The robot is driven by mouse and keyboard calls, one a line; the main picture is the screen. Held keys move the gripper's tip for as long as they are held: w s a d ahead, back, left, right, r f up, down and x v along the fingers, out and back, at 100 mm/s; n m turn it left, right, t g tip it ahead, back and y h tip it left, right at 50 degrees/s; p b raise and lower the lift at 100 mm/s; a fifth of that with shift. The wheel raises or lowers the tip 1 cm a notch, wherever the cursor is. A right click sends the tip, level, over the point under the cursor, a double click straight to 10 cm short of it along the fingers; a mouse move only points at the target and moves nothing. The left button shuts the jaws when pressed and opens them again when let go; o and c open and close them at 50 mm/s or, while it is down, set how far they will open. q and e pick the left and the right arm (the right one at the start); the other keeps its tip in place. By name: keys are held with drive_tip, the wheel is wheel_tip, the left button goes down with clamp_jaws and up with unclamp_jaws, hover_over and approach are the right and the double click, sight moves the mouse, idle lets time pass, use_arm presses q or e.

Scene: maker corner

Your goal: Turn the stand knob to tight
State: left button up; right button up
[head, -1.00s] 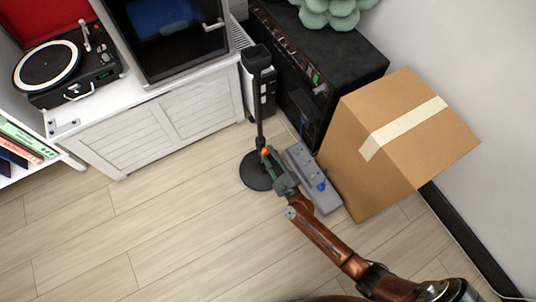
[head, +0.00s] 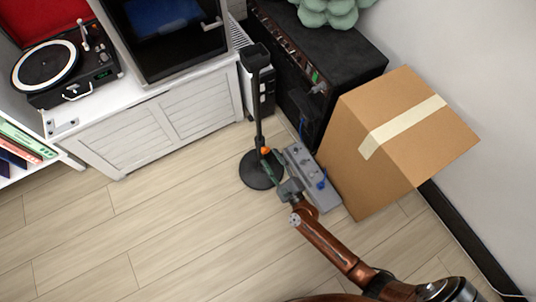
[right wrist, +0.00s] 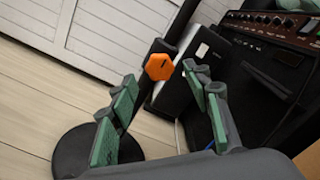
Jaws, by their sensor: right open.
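The stand (head: 258,110) is a black pole on a round black base (head: 252,178), upright on the floor in front of the white cabinet. Its orange knob (head: 265,151) is low on the pole; in the right wrist view the orange knob (right wrist: 159,67) is lobed and fully visible, beyond the fingers. My right gripper (head: 273,165) is just below the knob in the head view. In the right wrist view my right gripper (right wrist: 168,92) is open and empty, its green-padded fingers either side of the line toward the knob, not touching it. My left gripper is not in view.
A cardboard box (head: 400,135) stands right of the stand. A grey panel with blue parts (head: 312,177) lies beside my right gripper. A black amplifier (head: 335,60) and white cabinet (head: 165,115) stand behind. The floor to the left is clear.

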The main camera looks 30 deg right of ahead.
drive_tip(key=s, duration=0.9)
drive_tip(key=shift+d, duration=0.15)
drive_tip(key=shift+f, duration=0.1)
